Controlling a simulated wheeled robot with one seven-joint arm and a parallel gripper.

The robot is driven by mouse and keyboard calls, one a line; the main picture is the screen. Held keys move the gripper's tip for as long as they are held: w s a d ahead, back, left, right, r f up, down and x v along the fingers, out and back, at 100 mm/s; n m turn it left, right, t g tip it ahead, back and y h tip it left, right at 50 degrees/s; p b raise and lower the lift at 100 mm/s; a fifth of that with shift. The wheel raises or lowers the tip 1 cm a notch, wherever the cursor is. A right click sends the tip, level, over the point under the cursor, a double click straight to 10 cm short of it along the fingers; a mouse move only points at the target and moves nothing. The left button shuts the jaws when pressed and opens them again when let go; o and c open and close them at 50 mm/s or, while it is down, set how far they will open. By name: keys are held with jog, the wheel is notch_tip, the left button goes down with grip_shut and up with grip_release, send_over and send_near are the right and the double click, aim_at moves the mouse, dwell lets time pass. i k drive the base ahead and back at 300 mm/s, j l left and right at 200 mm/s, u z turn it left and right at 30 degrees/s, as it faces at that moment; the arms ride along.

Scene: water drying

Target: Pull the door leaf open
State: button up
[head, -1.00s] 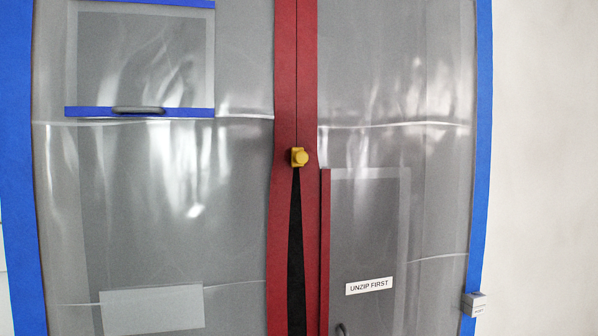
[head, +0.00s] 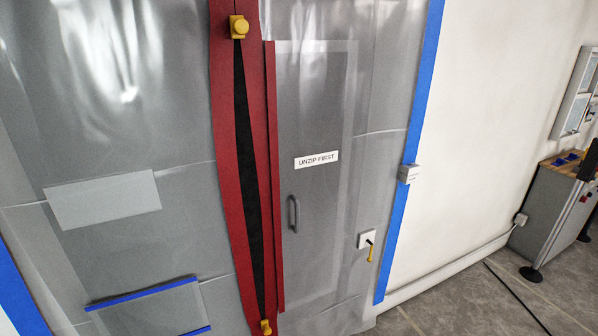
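The door leaf (head: 318,110) is a translucent grey plastic panel right of the red zipper, with a pale border and a red strip (head: 273,150) along its left edge. A dark grey pull handle (head: 293,214) is on its left side, below a white "UNZIP FIRST" label (head: 316,160). The red zipper (head: 222,140) gapes, showing a dark slit (head: 248,170) between a yellow slider (head: 239,27) at the top and a yellow piece (head: 266,327) at the bottom. The leaf appears closed. My gripper is not in view.
A white box with a yellow lever (head: 367,240) sits right of the handle. A small grey box (head: 409,174) is on the blue tape (head: 418,110). A white wall, a grey cabinet (head: 555,215) and open grey floor (head: 440,310) lie to the right.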

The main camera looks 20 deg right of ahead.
aim_at(326, 289)
jog(key=i+l+z, duration=0.25)
jog(key=i, duration=0.15)
jog(key=i+l+z, duration=0.3)
jog(key=i, duration=0.15)
jog(key=j, duration=0.1)
